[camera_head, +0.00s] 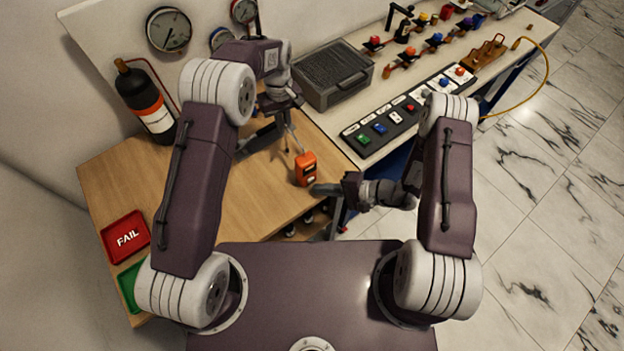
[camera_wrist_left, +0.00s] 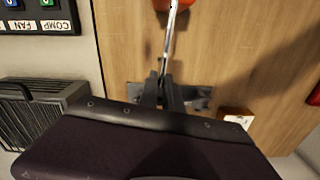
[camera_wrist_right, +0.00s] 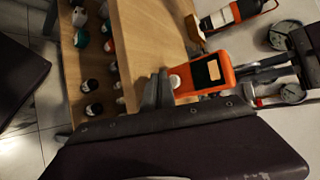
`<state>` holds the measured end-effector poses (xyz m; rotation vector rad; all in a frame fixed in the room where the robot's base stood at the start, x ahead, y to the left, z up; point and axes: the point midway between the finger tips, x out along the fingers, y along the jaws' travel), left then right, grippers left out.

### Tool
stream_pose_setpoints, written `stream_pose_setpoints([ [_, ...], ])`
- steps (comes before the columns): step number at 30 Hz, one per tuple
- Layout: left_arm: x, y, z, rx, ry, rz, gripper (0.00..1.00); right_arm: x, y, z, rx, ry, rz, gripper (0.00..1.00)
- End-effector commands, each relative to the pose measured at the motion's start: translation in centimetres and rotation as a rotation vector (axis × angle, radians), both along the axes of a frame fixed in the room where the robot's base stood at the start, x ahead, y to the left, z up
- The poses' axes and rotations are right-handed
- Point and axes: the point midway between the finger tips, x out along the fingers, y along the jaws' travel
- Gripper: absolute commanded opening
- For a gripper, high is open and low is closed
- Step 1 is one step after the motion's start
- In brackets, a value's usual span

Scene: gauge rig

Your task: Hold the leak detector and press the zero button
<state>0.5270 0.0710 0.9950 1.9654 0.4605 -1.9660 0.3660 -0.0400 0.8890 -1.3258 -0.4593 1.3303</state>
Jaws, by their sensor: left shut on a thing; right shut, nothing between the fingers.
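The leak detector (camera_head: 306,169) is an orange handheld box with a dark screen and a thin metal stem. My left gripper (camera_head: 287,118) is shut on the stem, with the orange body at its far end. In the left wrist view the stem (camera_wrist_left: 170,38) runs from the fingers to the orange body at the top edge. My right gripper (camera_head: 318,189) is shut and empty close to the body's lower end. In the right wrist view the detector's face (camera_wrist_right: 212,74) shows a pale round button (camera_wrist_right: 175,82) right beside my fingertips (camera_wrist_right: 158,88); I cannot tell whether they touch.
The wooden bench (camera_head: 245,205) lies below, with bottles (camera_wrist_right: 85,60) on a shelf under it. A red FAIL tray (camera_head: 126,236), a black gas cylinder (camera_head: 146,100), a grey case (camera_head: 333,75) and a button panel (camera_head: 385,125) stand around.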

Motion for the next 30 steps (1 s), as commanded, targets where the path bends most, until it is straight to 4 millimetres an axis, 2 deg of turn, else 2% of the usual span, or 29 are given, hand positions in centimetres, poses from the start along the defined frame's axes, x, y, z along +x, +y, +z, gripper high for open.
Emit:
stream_pose_setpoints([
  [30,0.02,0.0,0.03,0.0,-0.001,0.0,0.0,0.71,0.47,0.03,0.0,0.0,0.0,0.0],
])
